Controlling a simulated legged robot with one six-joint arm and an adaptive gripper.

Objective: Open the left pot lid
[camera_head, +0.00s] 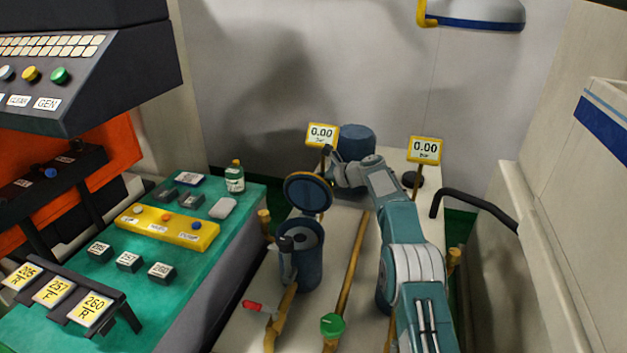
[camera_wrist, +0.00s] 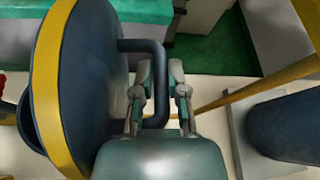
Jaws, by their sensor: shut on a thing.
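The left pot (camera_head: 310,262) is a dark blue cylinder on the pale bench, and its mouth is uncovered at the top. Its lid (camera_head: 307,193), a dark blue disc with a yellow rim, stands steeply tilted above the pot's far side. My gripper (camera_head: 334,172) is behind the lid at its right. In the wrist view the lid (camera_wrist: 75,95) fills the left side, and my gripper (camera_wrist: 160,100) has its fingers on both sides of the dark lid handle (camera_wrist: 155,46), shut on it. Part of the pot shows behind the lid.
Yellow-framed 0.00 gauges (camera_head: 321,135) (camera_head: 425,150) stand near a blue cylinder (camera_head: 356,142) at the back. A green knob (camera_head: 333,325) and a red-ended lever (camera_head: 252,305) are in front. A green table (camera_head: 75,270) with buttons is left. My arm covers much of the right bench.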

